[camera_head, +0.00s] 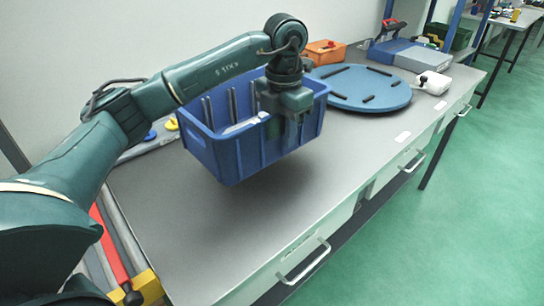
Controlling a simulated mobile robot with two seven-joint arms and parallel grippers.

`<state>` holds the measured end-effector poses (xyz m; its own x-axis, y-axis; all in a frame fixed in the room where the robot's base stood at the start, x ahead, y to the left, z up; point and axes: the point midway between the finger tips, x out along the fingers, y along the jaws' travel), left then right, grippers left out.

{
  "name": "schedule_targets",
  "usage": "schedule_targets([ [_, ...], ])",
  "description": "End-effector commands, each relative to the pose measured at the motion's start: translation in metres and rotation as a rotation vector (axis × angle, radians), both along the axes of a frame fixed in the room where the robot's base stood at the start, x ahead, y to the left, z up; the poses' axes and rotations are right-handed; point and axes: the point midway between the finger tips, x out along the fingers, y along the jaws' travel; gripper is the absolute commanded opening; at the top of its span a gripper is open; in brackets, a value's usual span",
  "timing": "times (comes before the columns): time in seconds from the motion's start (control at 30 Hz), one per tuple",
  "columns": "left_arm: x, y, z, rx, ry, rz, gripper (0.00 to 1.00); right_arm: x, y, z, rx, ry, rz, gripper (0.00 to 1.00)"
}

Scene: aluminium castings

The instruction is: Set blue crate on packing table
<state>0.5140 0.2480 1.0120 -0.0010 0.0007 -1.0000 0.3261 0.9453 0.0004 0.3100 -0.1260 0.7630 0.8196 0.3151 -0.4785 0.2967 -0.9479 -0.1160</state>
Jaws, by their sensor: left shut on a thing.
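The blue crate (232,158) is in the middle of the head view, with grey parts inside it. My left gripper (290,112) is shut on the crate's right-hand wall near the rim. The fingertips are partly hidden against the wall. The crate looks slightly tilted and appears to hang over the grey packing table (290,218), with a dark shadow below it. Whether its lowest corner touches the table is hard to tell. My right gripper does not show.
A round blue plate (362,88) with black strips lies behind the crate. An orange box (325,52), a blue-grey case (408,54) and a white item (434,82) stand farther back. A red bar (110,248) lies at the left. The table's front centre is clear.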

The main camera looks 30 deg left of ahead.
Motion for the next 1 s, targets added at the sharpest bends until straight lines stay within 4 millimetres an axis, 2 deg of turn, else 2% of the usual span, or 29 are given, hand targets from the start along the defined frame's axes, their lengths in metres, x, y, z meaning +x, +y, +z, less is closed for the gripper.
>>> schedule_targets([
  [0.1,0.000,0.001,-0.019,0.002,-0.002,0.000,0.00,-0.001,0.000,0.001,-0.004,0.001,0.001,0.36],
  [0.37,0.001,0.000,-0.037,0.001,-0.004,-0.001,0.00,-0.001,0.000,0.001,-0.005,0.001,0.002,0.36],
  [0.6,0.000,0.001,-0.067,0.002,-0.003,-0.002,0.00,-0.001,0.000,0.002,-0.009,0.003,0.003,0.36],
  [1.0,0.001,0.001,-0.074,0.001,-0.006,-0.003,0.00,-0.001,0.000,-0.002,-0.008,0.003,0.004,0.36],
])
